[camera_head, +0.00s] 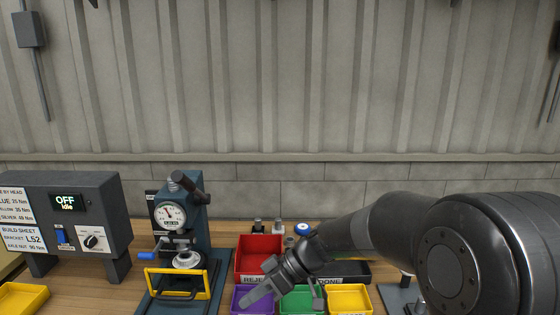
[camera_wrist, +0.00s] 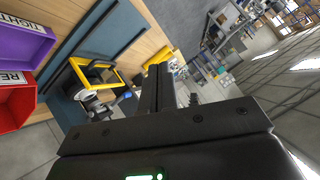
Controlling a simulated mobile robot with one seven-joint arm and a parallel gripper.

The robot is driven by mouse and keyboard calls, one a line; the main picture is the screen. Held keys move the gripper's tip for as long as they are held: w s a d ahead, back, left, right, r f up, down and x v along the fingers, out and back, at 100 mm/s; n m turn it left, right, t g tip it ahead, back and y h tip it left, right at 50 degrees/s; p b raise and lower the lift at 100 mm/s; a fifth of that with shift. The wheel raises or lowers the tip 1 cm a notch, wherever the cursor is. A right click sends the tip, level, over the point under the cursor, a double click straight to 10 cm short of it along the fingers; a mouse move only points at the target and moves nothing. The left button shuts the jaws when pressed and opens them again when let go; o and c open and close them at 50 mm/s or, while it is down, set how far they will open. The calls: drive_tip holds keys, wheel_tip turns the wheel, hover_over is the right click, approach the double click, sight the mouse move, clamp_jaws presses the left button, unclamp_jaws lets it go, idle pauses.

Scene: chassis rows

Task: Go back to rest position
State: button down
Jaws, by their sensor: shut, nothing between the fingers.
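My arm reaches in from the right in the head view. My gripper (camera_head: 256,296) hangs over the purple bin (camera_head: 236,303) at the front of the bench, pointing down and to the left. In the wrist view its two fingers (camera_wrist: 160,85) are together with nothing between them. I cannot tell how far the fingertips are above the bin.
A red bin (camera_head: 243,252) marked as reject, a green bin (camera_head: 299,297) and a yellow bin (camera_head: 349,299) surround the gripper. A press with a dial gauge (camera_head: 168,214) and yellow frame (camera_head: 177,271) stands left. A control box (camera_head: 107,221) reads OFF, Idle. Another yellow bin (camera_head: 22,297) is far left.

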drive_tip(key=s+d+r+m+t+h, duration=0.3)
drive_tip(key=s+d+m, duration=0.4)
drive_tip(key=d, duration=0.3)
drive_tip(key=s+d+r+m+t+h, duration=0.2)
drive_tip(key=s+d+m+t+h, duration=0.3)
drive_tip(key=s+d+m+h, duration=0.2)
drive_tip(key=s+d, duration=0.2)
drive_tip(key=d, duration=0.2)
drive_tip(key=shift+r, duration=0.4)
drive_tip(key=shift+d, duration=0.1)
